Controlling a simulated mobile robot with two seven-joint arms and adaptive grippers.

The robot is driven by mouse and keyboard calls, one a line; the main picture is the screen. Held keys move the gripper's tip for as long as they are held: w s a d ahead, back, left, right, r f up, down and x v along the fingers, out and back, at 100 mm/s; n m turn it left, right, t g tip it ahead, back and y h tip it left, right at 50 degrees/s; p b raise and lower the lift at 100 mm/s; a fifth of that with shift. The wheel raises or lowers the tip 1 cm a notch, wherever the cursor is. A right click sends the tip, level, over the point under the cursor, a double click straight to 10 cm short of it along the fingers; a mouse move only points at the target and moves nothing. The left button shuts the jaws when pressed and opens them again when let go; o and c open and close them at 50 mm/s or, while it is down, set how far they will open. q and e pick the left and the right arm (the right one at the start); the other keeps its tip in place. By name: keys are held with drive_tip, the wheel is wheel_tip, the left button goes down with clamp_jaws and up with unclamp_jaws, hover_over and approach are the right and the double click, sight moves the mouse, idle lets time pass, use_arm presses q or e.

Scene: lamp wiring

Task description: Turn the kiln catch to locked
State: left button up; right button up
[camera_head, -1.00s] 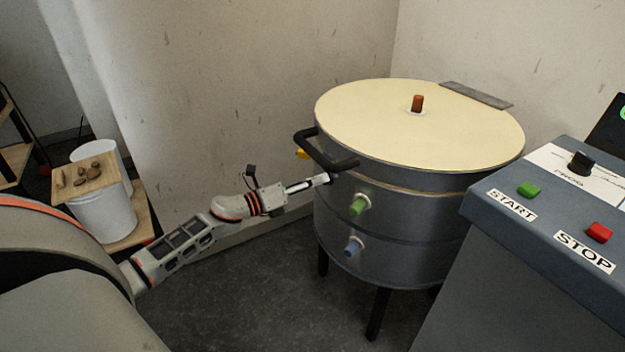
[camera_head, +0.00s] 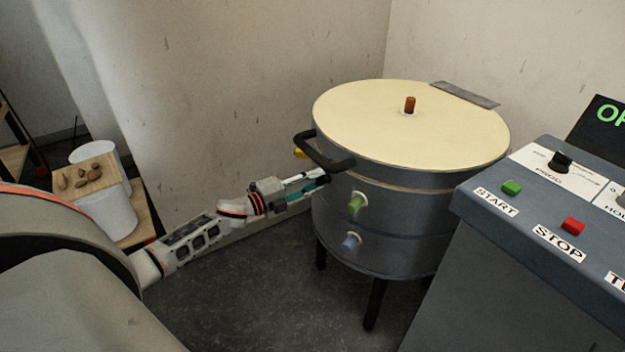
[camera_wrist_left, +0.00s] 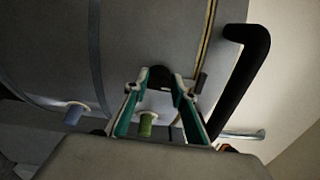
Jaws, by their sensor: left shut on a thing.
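The grey round kiln (camera_head: 400,195) stands in the middle of the head view, with its cream lid (camera_head: 420,125) lying on top. My left gripper (camera_head: 322,178) is at the kiln's side, just below the black lid handle (camera_head: 325,155). In the left wrist view its teal-sided fingers (camera_wrist_left: 161,86) are shut on the dark catch (camera_wrist_left: 160,74), near the lid seam. The fingers hide part of the catch, so I cannot tell its exact angle. In the head view the catch is hidden. My right gripper is not in view.
Green (camera_head: 356,203) and blue (camera_head: 351,242) plugs stick out of the kiln below the gripper. A control box with START (camera_head: 511,187) and STOP (camera_head: 573,226) buttons stands at right; its display (camera_head: 608,115) begins "OP". A white bucket (camera_head: 108,212) stands left.

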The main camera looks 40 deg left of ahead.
use_arm(q)
drive_tip(key=shift+n, duration=0.4)
drive_tip(key=o, duration=1.1)
drive_tip(key=shift+c, duration=0.2)
drive_tip(key=shift+s, duration=0.1)
drive_tip(key=v, duration=1.1)
drive_tip(key=shift+s+a, duration=0.2)
drive_tip(key=shift+s, duration=0.15)
drive_tip(key=shift+f, duration=0.1)
